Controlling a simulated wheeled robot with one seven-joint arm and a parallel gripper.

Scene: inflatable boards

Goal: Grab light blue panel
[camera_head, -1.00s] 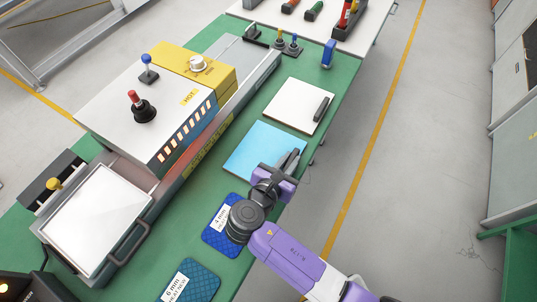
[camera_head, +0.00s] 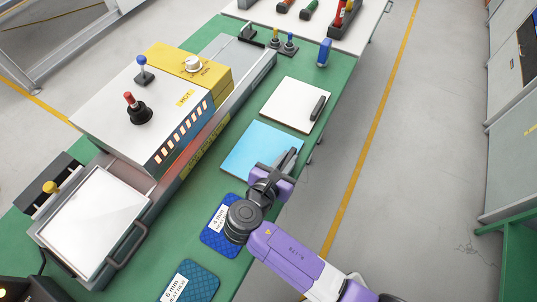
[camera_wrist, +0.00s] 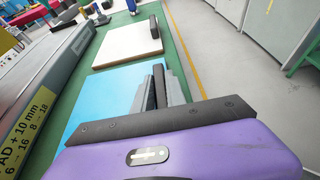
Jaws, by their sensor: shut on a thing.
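The light blue panel (camera_head: 255,146) lies flat on the green bench top, near its right edge, in the head view. It also fills the lower left of the wrist view (camera_wrist: 95,100). A dark upright handle (camera_wrist: 159,86) shows at the panel's right side. My gripper (camera_head: 287,160) is at that right side of the panel, with its fingers shut on the handle. The wrist body hides part of the panel's near right corner. I cannot tell any gap between the panel and the bench.
A white panel (camera_head: 290,103) with a dark handle lies just beyond. Blue pads (camera_head: 222,240) marked in mm lie nearer. A machine marked HOT (camera_head: 150,105) stands to the left. A blue-handled tool (camera_head: 324,52) stands farther along the bench (camera_head: 345,75). Floor is free to the right.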

